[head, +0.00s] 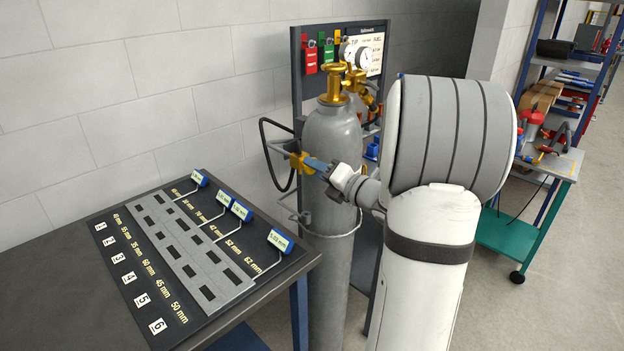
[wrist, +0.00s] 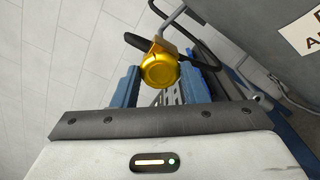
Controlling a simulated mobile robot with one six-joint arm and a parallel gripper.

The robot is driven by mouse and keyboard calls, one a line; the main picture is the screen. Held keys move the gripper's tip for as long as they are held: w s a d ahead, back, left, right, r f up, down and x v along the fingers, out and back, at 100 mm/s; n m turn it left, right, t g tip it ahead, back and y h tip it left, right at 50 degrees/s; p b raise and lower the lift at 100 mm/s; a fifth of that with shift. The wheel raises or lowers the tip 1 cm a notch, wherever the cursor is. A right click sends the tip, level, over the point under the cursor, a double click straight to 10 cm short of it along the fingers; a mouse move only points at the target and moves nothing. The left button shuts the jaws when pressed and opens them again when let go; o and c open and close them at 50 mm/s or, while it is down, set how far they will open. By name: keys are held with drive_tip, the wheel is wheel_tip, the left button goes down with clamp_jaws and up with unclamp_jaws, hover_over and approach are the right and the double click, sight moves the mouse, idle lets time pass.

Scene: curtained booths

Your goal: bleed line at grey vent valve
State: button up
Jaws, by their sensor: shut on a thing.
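My gripper (head: 310,163), with blue fingers, is at the left side of a tall grey gas cylinder (head: 328,215). It is shut on a small brass-coloured valve (head: 298,160), where a black hose and a grey bent tube show close by. In the wrist view the round gold end of this valve (wrist: 159,70) sits between the two blue fingers of my gripper (wrist: 158,78). I see no grey on the valve part that shows. The fingers' contact faces are partly hidden.
The cylinder has a gold handwheel (head: 336,82) and a gauge (head: 356,54) on top. A panel with red and green tags (head: 310,58) stands behind it. A dark table (head: 60,262) with a labelled tool board is at the left. A loaded shelf cart (head: 540,175) is at the right.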

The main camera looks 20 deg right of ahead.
drive_tip(key=shift+f, duration=0.1)
drive_tip(key=n+b, duration=0.4)
drive_tip(key=shift+b, duration=0.3)
drive_tip(key=shift+r, duration=0.2)
idle(1.8)
drive_tip(key=m+p, duration=0.9)
drive_tip(key=p, duration=0.3)
drive_tip(key=shift+p, duration=0.35)
